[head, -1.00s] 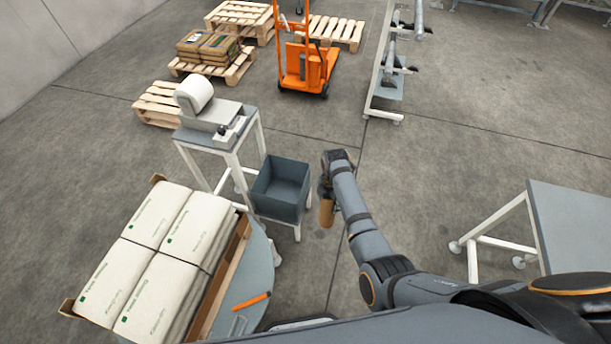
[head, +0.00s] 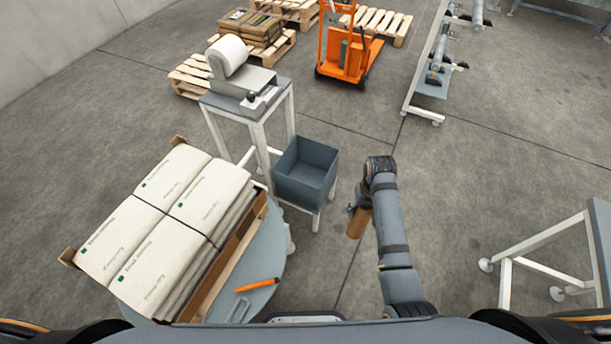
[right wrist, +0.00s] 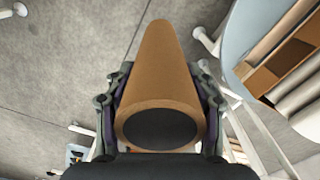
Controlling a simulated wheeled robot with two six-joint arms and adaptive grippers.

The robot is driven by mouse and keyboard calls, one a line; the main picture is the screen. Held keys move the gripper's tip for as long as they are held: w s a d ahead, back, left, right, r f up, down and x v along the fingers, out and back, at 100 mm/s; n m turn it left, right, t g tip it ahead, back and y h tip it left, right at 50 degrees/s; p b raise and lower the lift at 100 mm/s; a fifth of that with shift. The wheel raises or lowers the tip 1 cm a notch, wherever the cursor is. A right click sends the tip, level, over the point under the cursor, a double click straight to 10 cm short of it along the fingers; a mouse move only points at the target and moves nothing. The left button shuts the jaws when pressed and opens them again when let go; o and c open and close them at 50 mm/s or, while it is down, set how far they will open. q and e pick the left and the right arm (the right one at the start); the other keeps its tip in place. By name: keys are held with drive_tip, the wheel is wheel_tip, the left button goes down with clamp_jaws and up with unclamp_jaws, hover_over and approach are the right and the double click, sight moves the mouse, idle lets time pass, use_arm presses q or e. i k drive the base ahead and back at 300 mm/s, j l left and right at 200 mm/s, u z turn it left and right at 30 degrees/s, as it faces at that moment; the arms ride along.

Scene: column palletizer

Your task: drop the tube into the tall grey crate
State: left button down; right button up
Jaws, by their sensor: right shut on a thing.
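The brown cardboard tube (head: 359,222) is held by my right gripper (head: 362,200), to the right of the tall grey crate and apart from it. In the right wrist view the tube (right wrist: 160,75) lies between both fingers, its dark open end toward the camera. The tall grey crate (head: 301,187) stands on white legs at the centre of the head view, its open top facing up. The bottom inside the crate is hard to make out. My left gripper is not in view.
A white-legged stand (head: 245,105) with a roll machine is behind the crate.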

sight(307, 173)
drive_tip(key=i+l+u, duration=0.1)
drive_tip(key=u, duration=0.3)
drive_tip(key=i+l+u, duration=0.1)
drive_tip(key=u, duration=0.3)
drive_tip(key=l+u, duration=0.25)
drive_tip(key=u, duration=0.15)
drive_tip(key=l+u, duration=0.25)
drive_tip(key=u, duration=0.15)
drive_tip(key=l+u, duration=0.2)
drive_tip(key=u, duration=0.2)
drive_tip(key=l+u, duration=0.1)
drive_tip(key=l, duration=0.35)
drive_tip(key=k+l+u, duration=0.1)
drive_tip(key=l, duration=0.3)
drive_tip(key=k+l, duration=0.1)
drive_tip(key=l, duration=0.35)
drive_tip(key=l+u, duration=0.15)
drive_tip(key=l, duration=0.25)
drive_tip(key=k+l+u, duration=0.1)
drive_tip(key=l, duration=0.35)
drive_tip(key=k+l+u, duration=0.1)
drive_tip(key=l, duration=0.3)
drive_tip(key=k+l+u, duration=0.1)
drive_tip(key=l, duration=0.3)
drive_tip(key=k, duration=0.1)
